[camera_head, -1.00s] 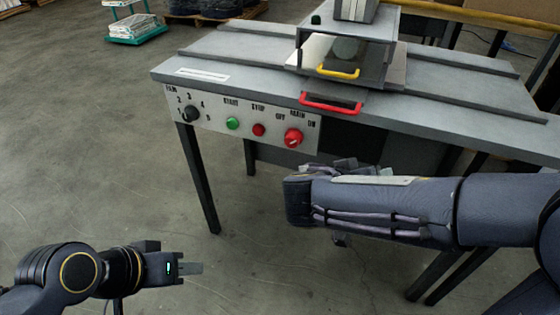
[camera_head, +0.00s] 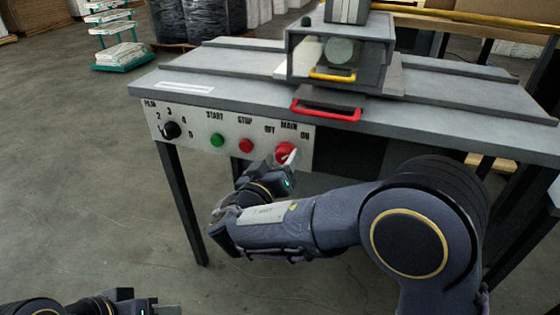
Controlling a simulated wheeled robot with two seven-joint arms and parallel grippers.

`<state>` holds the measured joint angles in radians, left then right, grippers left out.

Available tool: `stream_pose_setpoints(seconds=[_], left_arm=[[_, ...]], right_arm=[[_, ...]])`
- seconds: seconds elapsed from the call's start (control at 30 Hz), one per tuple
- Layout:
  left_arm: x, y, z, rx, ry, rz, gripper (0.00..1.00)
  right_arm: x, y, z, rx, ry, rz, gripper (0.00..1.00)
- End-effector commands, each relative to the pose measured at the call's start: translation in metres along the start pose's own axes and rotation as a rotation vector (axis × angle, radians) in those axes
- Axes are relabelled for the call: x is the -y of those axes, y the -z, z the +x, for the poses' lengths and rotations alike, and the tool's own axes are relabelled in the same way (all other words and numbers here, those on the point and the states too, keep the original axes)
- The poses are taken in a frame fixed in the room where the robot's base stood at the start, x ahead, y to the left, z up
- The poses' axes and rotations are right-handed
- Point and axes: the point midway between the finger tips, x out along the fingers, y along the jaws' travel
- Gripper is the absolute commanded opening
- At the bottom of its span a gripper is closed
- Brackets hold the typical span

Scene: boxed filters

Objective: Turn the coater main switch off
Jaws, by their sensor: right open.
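The coater main switch (camera_head: 284,149) is a round red knob at the right end of the white control panel (camera_head: 190,143), between the OFF and ON labels. My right gripper (camera_head: 287,163) is open at the knob's lower right. A fingertip overlaps the knob's lower edge in the picture; I cannot tell whether it touches. The gripper partly hides the knob, so its pointer setting is unclear. My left gripper (camera_head: 158,307) is at the bottom left edge, away from the panel and partly cut off; its jaws are not clear.
The panel also has a green START button (camera_head: 217,140), a red STOP button (camera_head: 246,146) and a black FILM dial (camera_head: 171,130). A red handle (camera_head: 325,111) juts from the table edge above the switch. The coater (camera_head: 340,55) stands on the grey table (camera_head: 225,72).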

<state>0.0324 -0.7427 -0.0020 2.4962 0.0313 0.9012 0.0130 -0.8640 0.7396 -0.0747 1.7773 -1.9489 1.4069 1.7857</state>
Motion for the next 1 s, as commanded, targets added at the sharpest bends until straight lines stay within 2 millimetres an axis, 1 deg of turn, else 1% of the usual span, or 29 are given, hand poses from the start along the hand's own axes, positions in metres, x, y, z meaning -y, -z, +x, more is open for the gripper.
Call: stream_pose_setpoints(seconds=[0.27,0.5,0.53,0.57,0.87,1.0], left_arm=[[0.0001,-0.0001,0.0001,0.0,0.0,0.0,0.36],[0.0001,-0.0001,0.0002,0.0,0.0,0.0,0.36],[0.0001,-0.0001,0.0002,0.0,0.0,0.0,0.36],[0.0001,-0.0001,0.0002,0.0,0.0,0.0,0.36],[0.0005,-0.0007,0.0012,0.0,0.0,0.0,0.36],[0.002,-0.0022,0.0043,0.0,0.0,0.0,0.36]], right_arm=[[-0.0002,0.0,0.0021,0.0,0.0,0.0,0.56],[-0.0003,-0.0002,0.0019,0.001,-0.001,0.0,0.24],[-0.0003,-0.0002,0.0019,0.001,-0.001,0.0,0.2],[-0.0004,-0.0002,0.002,0.001,-0.001,0.0,0.19],[-0.0007,-0.0006,0.0022,0.001,-0.003,-0.009,0.19],[-0.0007,-0.0014,0.0024,-0.002,-0.005,-0.045,0.19]])
